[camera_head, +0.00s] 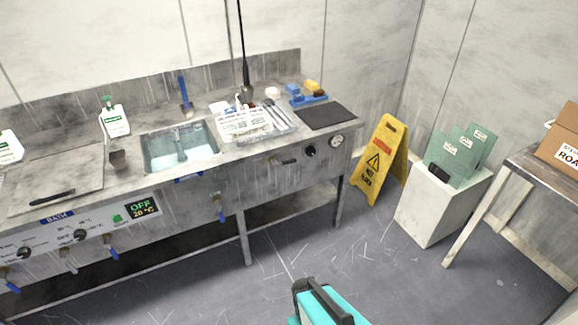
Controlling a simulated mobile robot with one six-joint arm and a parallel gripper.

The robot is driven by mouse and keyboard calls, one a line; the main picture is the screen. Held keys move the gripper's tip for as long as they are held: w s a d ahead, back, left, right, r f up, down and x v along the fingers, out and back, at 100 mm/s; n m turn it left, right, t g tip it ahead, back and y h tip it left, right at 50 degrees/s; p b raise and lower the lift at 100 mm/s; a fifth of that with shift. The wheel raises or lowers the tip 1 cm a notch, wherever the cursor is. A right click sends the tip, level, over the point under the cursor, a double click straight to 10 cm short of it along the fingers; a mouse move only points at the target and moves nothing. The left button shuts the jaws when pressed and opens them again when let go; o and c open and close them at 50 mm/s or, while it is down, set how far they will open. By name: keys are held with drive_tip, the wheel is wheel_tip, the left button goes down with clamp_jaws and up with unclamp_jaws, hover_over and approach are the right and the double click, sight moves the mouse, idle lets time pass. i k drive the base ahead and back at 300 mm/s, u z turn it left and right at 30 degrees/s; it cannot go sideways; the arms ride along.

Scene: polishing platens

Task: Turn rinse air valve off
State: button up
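A sink basin with water (180,150) is set in the grey bench top. A small blue label (188,178), too small to read, is on the bench front below it. A blue-handled valve (219,210) hangs under the bench front, its handle pointing roughly down. To the right on the front are a horizontal lever-like fitting (283,161), a black knob (310,151) and a round gauge (336,141). I cannot read which one is the rinse air valve. My gripper is not in view; a teal and black part shows at the bottom edge.
The left panel has a display (143,208) reading OFF 20 °C and several blue-handled valves, one here (111,247). A yellow floor sign (383,160), a white block (440,212) with green plates and a table (540,172) stand right. The floor before the bench is clear.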

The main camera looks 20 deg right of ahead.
sight(286, 162)
drive_tip(key=z, duration=0.3)
drive_tip(key=i, duration=1.15)
drive_tip(key=u, duration=0.2)
drive_tip(key=k, duration=0.5)
drive_tip(key=u, duration=0.95)
drive_tip(key=i, duration=0.2)
drive_tip(key=z, duration=0.3)
